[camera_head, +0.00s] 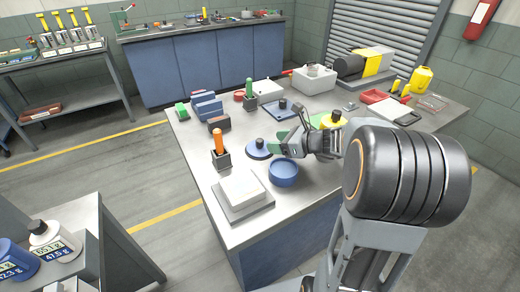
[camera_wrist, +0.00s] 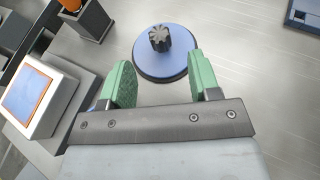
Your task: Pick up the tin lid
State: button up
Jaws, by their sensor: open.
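The tin lid (camera_head: 261,150) is a round blue disc with a dark knob on top, lying flat on the metal worktop. In the wrist view the lid (camera_wrist: 150,68) is just ahead of my gripper (camera_wrist: 162,74), its ribbed grey knob a little above the line between the green fingertips. The fingers are apart with nothing held between them. In the head view my gripper (camera_head: 283,142) is right beside the lid, at its right. A blue round tin (camera_head: 284,175) stands in front of the lid; its inside looks empty from here.
An orange-handled tool stands in a dark holder (camera_head: 221,160) left of the lid. A white-topped scale (camera_head: 241,189) sits at the front left. A blue square plate (camera_head: 283,111) with a knob lies behind.

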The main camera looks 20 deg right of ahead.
aim_at(259, 140)
jog(key=shift+x, duration=3.75)
jog(key=shift+r, duration=0.2)
jog(key=c, duration=1)
jog(key=shift+r, duration=0.1)
